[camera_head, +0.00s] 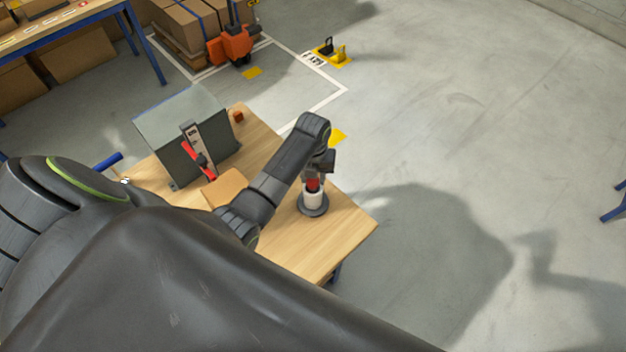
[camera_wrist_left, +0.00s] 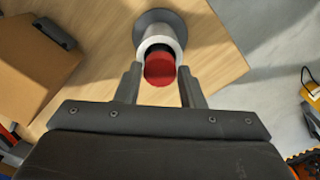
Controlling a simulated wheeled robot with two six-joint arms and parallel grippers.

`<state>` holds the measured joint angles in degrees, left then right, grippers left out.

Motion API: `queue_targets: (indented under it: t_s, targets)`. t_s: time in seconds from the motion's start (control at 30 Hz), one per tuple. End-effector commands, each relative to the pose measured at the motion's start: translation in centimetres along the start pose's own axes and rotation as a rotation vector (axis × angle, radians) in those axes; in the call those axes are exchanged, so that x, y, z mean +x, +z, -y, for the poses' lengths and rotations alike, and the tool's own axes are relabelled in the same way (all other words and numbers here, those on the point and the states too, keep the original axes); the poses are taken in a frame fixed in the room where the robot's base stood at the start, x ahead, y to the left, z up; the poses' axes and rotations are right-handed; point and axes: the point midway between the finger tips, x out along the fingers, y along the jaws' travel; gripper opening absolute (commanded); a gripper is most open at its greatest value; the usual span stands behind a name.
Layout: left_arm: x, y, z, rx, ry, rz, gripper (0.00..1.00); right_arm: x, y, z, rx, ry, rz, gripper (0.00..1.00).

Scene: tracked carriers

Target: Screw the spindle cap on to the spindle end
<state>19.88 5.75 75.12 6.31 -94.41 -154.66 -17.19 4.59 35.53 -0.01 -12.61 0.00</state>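The spindle (camera_head: 313,200) is a white upright cylinder on a dark round flange, near the front right of the wooden table. In the left wrist view its white rim (camera_wrist_left: 178,45) surrounds a black part. The red spindle cap (camera_head: 313,184) sits at the top of the spindle; in the left wrist view the cap (camera_wrist_left: 160,70) lies in front of the black part. Whether it is threaded on cannot be told. My left gripper (camera_wrist_left: 160,75) has a finger close on each side of the cap and appears shut on it. My right gripper is not in view.
A grey box-shaped unit (camera_head: 185,130) with a red lever (camera_head: 200,160) stands on the wooden table (camera_head: 345,235). A tan block (camera_head: 226,187) lies between it and my left arm. A small red-brown cube (camera_head: 239,117) sits at the back.

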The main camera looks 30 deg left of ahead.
Motion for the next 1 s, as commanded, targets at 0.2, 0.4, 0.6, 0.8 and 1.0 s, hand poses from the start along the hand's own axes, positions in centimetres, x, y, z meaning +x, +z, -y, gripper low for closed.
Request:
queue_targets:
  t_s: [0.2,0.4,0.6,0.8,1.0]
  targets:
    - [-0.04,0.02,0.02,-0.002,0.000,0.000,0.53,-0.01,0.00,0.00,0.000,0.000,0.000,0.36]
    - [-0.02,0.01,0.01,-0.010,0.000,0.000,0.53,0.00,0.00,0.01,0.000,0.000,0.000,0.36]
    - [0.00,0.00,0.00,-0.184,0.000,0.000,0.53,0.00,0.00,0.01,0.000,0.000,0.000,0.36]
    - [0.00,0.00,-0.01,-0.412,0.000,0.000,0.53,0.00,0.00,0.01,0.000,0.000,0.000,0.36]
    - [0.00,0.00,-0.01,-0.637,0.000,0.000,0.53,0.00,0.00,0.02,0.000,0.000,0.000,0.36]
